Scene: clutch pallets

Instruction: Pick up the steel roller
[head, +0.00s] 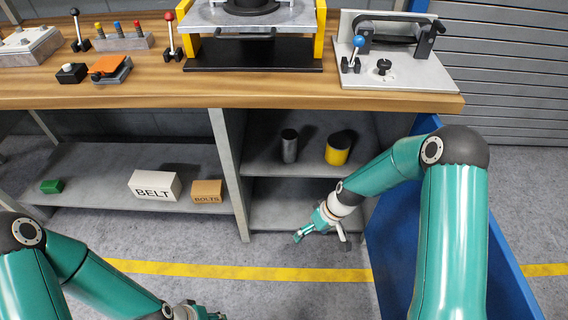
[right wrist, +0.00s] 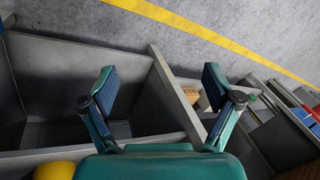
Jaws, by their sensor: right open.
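The steel roller (head: 289,146) is a dark grey metal cylinder. It stands upright on the upper shelf of the right-hand bay under the bench, left of a yellow cylinder (head: 338,149). My right gripper (head: 318,238) is in front of this bay, below and a little right of the roller, apart from it. In the right wrist view its two fingers (right wrist: 160,88) are spread with nothing between them. I cannot make out the roller in that view. My left gripper (head: 197,312) shows only in part at the bottom edge of the head view; its fingers cannot be made out.
An upright panel (head: 228,165) divides the bays. The left shelf holds a BELT box (head: 155,187), a BOLTS box (head: 207,191) and a green block (head: 52,186). The wooden bench top (head: 150,90) overhangs the shelves. A blue panel (head: 400,230) stands at right.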

